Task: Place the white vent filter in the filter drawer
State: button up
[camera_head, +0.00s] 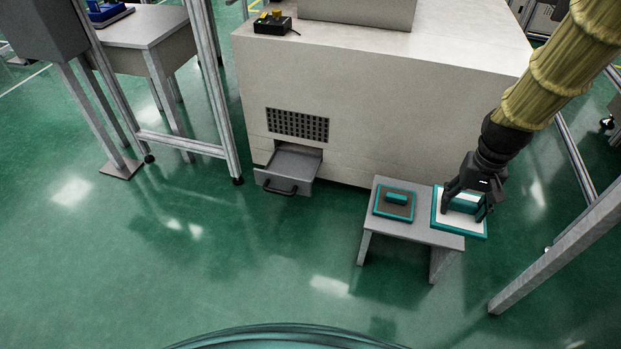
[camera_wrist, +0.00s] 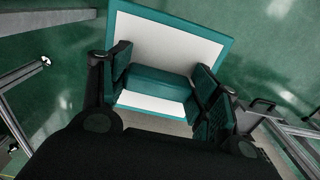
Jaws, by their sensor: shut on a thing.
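The white vent filter (camera_head: 444,218) has a teal frame and a teal block handle. It is at the right end of the small grey stool in the head view, and fills the middle of the wrist view (camera_wrist: 165,38). My gripper (camera_head: 467,207) is above it, with its fingers on both sides of the handle (camera_wrist: 158,85), shut on it. Whether the filter touches the stool top is hard to tell. The filter drawer (camera_head: 291,163) is pulled out of the low front of the big pale machine, left of the stool. Its visible tray looks empty.
A dark filter with a teal frame (camera_head: 394,203) lies on the left part of the stool (camera_head: 416,233). The machine (camera_head: 390,110) stands behind. Metal frame posts (camera_head: 209,90) stand left of the drawer. The green floor before the drawer is clear.

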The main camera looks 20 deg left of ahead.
aim_at(292, 169)
jog(key=u, duration=1.95)
jog(key=i, duration=1.35)
jog(key=z, duration=1.35)
